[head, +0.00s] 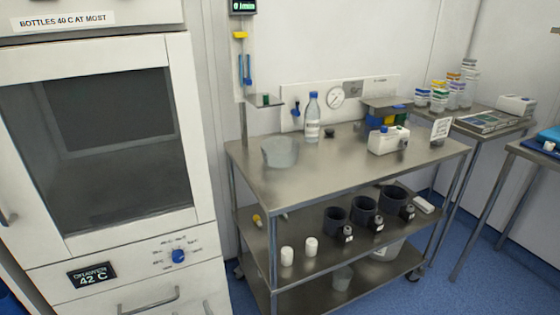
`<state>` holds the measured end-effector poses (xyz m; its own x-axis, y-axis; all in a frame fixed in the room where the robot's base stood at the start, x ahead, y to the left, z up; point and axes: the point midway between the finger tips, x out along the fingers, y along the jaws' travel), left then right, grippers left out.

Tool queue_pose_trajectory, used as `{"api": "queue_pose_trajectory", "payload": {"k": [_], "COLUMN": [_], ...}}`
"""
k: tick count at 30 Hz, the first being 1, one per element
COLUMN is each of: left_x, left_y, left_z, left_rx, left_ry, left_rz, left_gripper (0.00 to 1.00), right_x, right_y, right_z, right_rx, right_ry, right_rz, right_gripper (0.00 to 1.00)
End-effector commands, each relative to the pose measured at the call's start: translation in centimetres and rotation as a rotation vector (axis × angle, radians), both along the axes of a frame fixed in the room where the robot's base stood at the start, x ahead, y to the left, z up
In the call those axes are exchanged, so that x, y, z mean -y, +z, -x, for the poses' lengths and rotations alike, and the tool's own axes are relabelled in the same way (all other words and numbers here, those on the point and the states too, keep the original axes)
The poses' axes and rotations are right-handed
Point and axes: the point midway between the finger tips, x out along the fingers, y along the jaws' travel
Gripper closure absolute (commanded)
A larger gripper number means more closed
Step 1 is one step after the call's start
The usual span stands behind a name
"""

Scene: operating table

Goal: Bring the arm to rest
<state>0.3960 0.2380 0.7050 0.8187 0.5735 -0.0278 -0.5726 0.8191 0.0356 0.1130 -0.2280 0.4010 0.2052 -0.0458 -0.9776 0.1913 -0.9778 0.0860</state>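Neither of my arms and neither gripper shows in the head view. A steel cart (345,180) with a bare front top stands in the middle. On its top are a clear bottle (312,118) with a blue cap, a translucent round bowl (279,151) and a white device (389,139). Nothing in view is being held.
A white warming cabinet (110,130) with a closed glass door fills the left. The cart's middle shelf holds dark cups (363,209) and white bottles (287,256). A side table (490,122) with containers stands at the right. Blue floor (480,280) is clear at lower right.

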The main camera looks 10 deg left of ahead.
Motion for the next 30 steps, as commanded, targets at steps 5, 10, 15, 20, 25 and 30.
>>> {"api": "queue_pose_trajectory", "payload": {"k": [5,10,15,20,25,30], "left_x": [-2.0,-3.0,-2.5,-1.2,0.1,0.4], "left_y": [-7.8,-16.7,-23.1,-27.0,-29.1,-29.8], "left_z": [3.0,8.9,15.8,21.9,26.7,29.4], "left_rx": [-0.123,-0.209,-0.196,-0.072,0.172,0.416], "left_ry": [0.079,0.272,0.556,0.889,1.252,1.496], "left_rz": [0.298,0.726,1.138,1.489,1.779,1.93], "left_gripper": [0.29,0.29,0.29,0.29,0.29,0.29], "right_x": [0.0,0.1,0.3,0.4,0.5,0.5], "right_y": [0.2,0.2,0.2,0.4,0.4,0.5], "right_z": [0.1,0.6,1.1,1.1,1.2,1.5], "right_rx": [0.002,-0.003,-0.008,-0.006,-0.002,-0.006], "right_ry": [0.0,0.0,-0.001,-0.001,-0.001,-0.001], "right_rz": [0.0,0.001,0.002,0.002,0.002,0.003], "right_gripper": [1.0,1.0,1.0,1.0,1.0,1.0]}}
